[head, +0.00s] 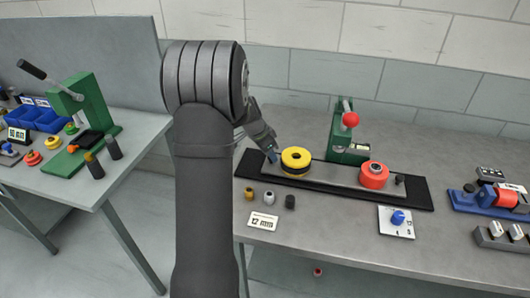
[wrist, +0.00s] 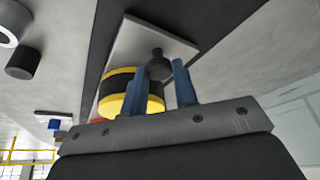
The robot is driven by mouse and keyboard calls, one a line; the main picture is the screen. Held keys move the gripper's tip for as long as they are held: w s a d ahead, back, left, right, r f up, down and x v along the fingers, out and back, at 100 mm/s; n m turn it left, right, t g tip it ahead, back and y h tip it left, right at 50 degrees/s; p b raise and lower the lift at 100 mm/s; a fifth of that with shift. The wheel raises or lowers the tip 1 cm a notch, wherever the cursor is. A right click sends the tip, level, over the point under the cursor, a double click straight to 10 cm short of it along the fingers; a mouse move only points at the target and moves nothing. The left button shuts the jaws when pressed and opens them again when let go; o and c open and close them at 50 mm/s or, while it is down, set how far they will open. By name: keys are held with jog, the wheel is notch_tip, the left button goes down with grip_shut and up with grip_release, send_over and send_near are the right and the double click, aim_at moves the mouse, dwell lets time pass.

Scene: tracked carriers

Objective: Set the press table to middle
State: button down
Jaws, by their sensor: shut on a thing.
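The press table is a long grey plate (head: 328,174) lying on a black rail (head: 418,200) on the right bench. It bears a yellow and black ring-shaped carrier (head: 296,160) near its left end and a red carrier (head: 374,175) near its right end. A green press (head: 348,152) with a red ball stands behind the plate, between the two carriers. My gripper (head: 271,156) is at the plate's left end. In the wrist view its blue fingers (wrist: 161,87) are shut on a black knob (wrist: 158,66) on the plate, beside the yellow carrier (wrist: 129,92). A second black knob (head: 400,180) stands at the right end.
In front of the rail stand a brass, a grey and a black bushing (head: 290,202), a "12 mm" card (head: 263,221) and a plate with a blue dial (head: 397,217). A blue fixture (head: 492,200) is at far right. Another bench with a green press (head: 85,110) is left.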

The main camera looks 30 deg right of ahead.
jog(key=c, duration=1.1)
grip_release()
jog(key=shift+c, duration=0.2)
jog(key=shift+r, duration=0.1)
jog(key=v, duration=1.7)
jog(key=shift+a, duration=0.15)
jog(key=x, duration=1.7)
jog(key=shift+w, duration=0.1)
